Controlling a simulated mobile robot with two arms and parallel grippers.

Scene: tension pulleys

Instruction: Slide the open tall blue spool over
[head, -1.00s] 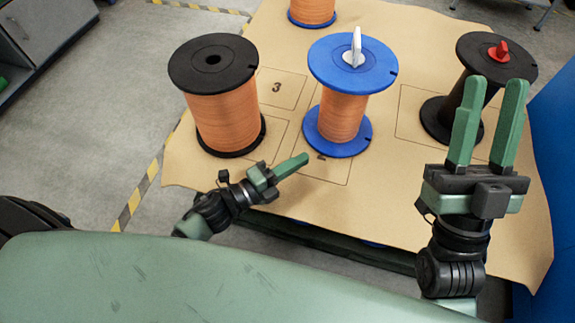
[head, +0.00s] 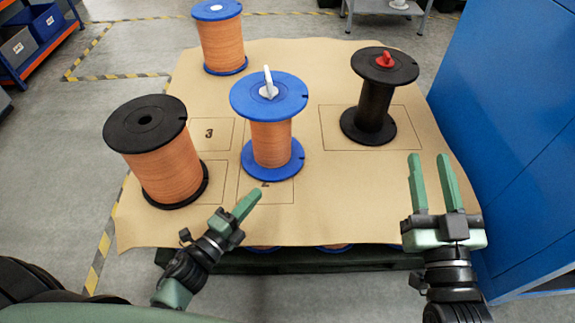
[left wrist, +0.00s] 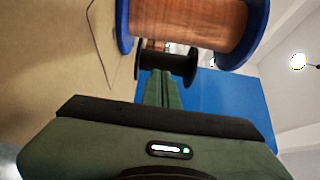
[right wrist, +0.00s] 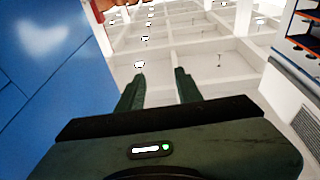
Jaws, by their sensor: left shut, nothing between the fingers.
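A tall spool with blue flanges, copper winding and a pale centre in its top (head: 222,45) stands upright at the back left of the mat. Another blue-flanged spool with copper winding and a white knob on top (head: 271,145) stands upright near the middle; a blue-flanged copper spool fills the top of the left wrist view (left wrist: 195,20). My left gripper (head: 250,197) is shut and empty, in front of the middle spool, apart from it in the head view. My right gripper (head: 429,157) is open and empty at the mat's right front.
A black-flanged copper spool (head: 168,178) stands at the left front. A dark spool with a red knob (head: 376,105) stands at the right. The brown mat (head: 330,215) has outlined rectangles and bare room at front centre. A blue cabinet (head: 515,130) borders the right side.

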